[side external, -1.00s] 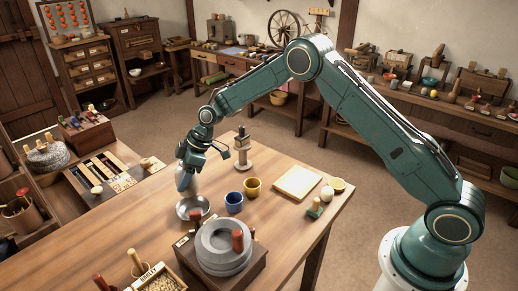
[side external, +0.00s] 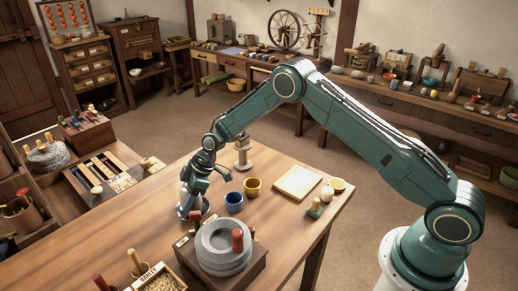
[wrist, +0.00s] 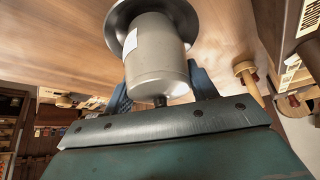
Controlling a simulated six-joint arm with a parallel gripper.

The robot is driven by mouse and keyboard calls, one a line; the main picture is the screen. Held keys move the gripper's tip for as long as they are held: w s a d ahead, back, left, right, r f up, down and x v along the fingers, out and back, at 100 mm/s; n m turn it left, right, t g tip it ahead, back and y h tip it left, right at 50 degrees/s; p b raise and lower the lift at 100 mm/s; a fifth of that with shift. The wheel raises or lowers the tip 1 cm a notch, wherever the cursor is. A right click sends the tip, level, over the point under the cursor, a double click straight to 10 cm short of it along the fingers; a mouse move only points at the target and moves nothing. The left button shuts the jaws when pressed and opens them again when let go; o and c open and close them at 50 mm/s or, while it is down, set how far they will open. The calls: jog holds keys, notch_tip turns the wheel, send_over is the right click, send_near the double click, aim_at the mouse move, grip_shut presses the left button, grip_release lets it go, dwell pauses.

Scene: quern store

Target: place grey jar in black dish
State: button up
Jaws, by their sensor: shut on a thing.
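The grey jar (wrist: 156,55) is between the blue fingers of my gripper (wrist: 160,88) in the wrist view, with a pale label on its side. My gripper (side external: 192,194) is shut on it, low over the table. The dish (side external: 194,215) surrounds the jar's lower end; its dark grey rim also shows in the wrist view (wrist: 119,17). The dish looks metallic grey in the side view. The jar looks upright inside the dish's outline. Whether its base touches the dish bottom is hidden.
A blue cup (side external: 234,202) and a yellow cup (side external: 252,187) stand just right of the dish. The quern (side external: 220,252) with a red handle is in front. A pale board (side external: 298,183) lies to the right.

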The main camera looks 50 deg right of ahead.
jog(key=shift+f, duration=0.15)
jog(key=o, duration=1.2)
jog(key=shift+f, duration=0.1)
jog(key=shift+o, duration=0.2)
jog(key=v, duration=1.2)
jog(key=shift+r, duration=0.25)
